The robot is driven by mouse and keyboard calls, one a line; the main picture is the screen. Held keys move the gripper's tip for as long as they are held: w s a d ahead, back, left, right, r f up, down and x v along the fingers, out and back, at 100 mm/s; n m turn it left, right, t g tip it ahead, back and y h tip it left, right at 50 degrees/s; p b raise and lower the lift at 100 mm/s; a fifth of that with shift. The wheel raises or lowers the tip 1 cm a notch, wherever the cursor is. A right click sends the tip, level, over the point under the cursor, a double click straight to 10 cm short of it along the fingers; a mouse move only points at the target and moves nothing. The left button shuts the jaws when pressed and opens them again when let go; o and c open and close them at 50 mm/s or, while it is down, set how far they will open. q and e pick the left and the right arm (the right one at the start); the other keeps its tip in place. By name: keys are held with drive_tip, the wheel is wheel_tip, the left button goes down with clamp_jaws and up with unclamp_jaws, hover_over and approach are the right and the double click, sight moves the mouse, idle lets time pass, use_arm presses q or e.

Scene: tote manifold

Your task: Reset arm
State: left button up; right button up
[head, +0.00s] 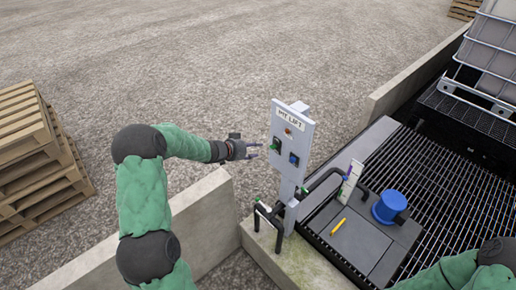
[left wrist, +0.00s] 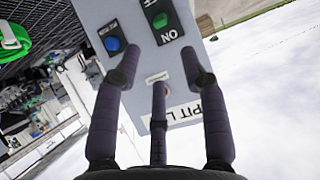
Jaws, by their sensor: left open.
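My left gripper (head: 253,151) is open and empty, close to the front of a light grey control panel (head: 291,138) labelled PIT LIFT. In the left wrist view, its dark fingers (left wrist: 160,58) are spread in front of the panel (left wrist: 148,78), which appears upside down. A green switch (head: 276,145) and a blue button (head: 294,159) sit on the panel. In the left wrist view, the green switch (left wrist: 160,20) has an ON label and the blue button (left wrist: 113,44) is beside it. I cannot tell whether the fingers touch the panel. My right gripper is out of view.
Black pipes (head: 268,213) stand around the panel's post. A blue cylinder (head: 389,206) and a yellow marker-like item (head: 338,227) are on the grey deck beside the grating (head: 450,185). Low concrete walls (head: 205,215) border the pit. Pallets (head: 35,160) stand at left.

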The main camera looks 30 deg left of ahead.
use_arm(q)
drive_tip(key=shift+s, duration=0.1)
idle(0.5)
drive_tip(key=s+d+f+n+g+b, duration=0.1)
drive_tip(key=s+d+f+b, duration=0.2)
drive_tip(key=d+f+b, duration=0.5)
drive_tip(key=s+d+f+n+g+b, duration=0.1)
drive_tip(key=s+d+f+n+g, duration=0.2)
drive_tip(key=f, duration=0.9)
drive_tip(key=s+d+f+b, duration=0.4)
drive_tip(key=d+f+b, duration=0.15)
drive_tip(key=f, duration=0.55)
drive_tip(key=s+d+f+n+g+b, duration=0.1)
drive_tip(key=s+d+f+g+b, duration=0.2)
drive_tip(key=s+f, duration=0.7)
drive_tip(key=s+d+f+n+g+b, duration=0.1)
drive_tip(key=s+d+f+g+b, duration=0.2)
drive_tip(key=s+d+f+b, duration=0.5)
drive_tip(key=s+f, duration=0.2)
drive_tip(key=s, duration=0.5)
drive_tip(key=shift+n+g+b, duration=0.3)
drive_tip(key=shift+g, duration=0.1)
